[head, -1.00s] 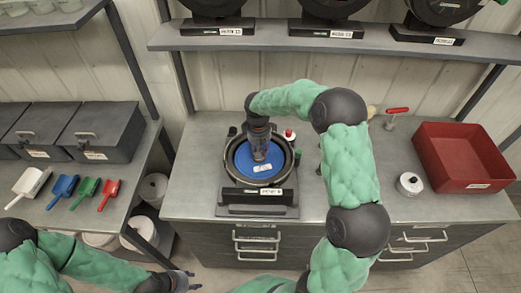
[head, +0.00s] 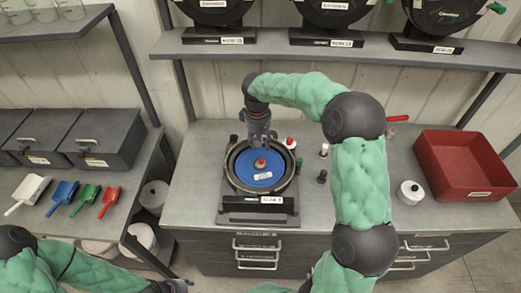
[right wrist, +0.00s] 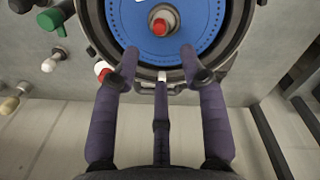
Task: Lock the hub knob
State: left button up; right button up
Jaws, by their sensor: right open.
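The seed meter (head: 229,183) sits on the bench with its round dark housing facing up. A blue seed disc (head: 246,177) lies in it with a small white label. The hub knob (head: 260,163), red-topped on a grey base, stands at the disc's centre; it also shows at the top of the right wrist view (right wrist: 162,20). My right gripper (head: 259,144) is open and empty, above the far part of the disc and apart from the knob. Its spread fingers (right wrist: 158,58) show in the wrist view. My left gripper (head: 182,285) is low at the bottom edge, its fingers unclear.
A red-and-white part (head: 290,142) stands right behind the meter, with small white (head: 324,150) and black (head: 322,177) parts nearby. A white canister (head: 411,191) and a red bin (head: 465,150) are at right. A shelf (head: 360,53) with round units hangs behind.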

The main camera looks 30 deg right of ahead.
jog(key=shift+a+r, duration=0.1)
jog(key=shift+r, duration=1.05)
